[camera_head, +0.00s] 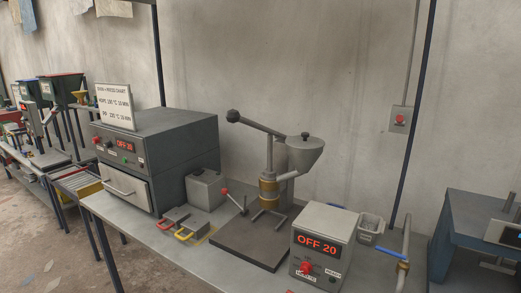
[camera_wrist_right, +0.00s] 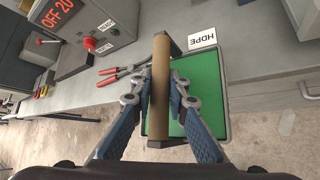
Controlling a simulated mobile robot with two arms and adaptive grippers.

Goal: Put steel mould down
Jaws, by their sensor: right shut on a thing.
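My right gripper (camera_wrist_right: 160,84) is shut on a long tan bar with dark ends (camera_wrist_right: 160,60) in the right wrist view. The bar is held above a green-floored tray (camera_wrist_right: 216,92); I cannot tell whether it touches the tray. I cannot tell whether this bar is part of the steel mould. In the head view, two small grey metal blocks, one with a red handle (camera_head: 175,215) and one with a yellow handle (camera_head: 194,224), lie on the bench before the oven. Neither gripper shows in the head view.
A white HDPE label (camera_wrist_right: 202,38) stands at the tray's edge. Red-handled tongs (camera_wrist_right: 122,75) lie beside the tray on the bench. The control box reading OFF 20 (camera_head: 321,241), the lever press (camera_head: 270,190) and the oven (camera_head: 160,150) stand on the bench.

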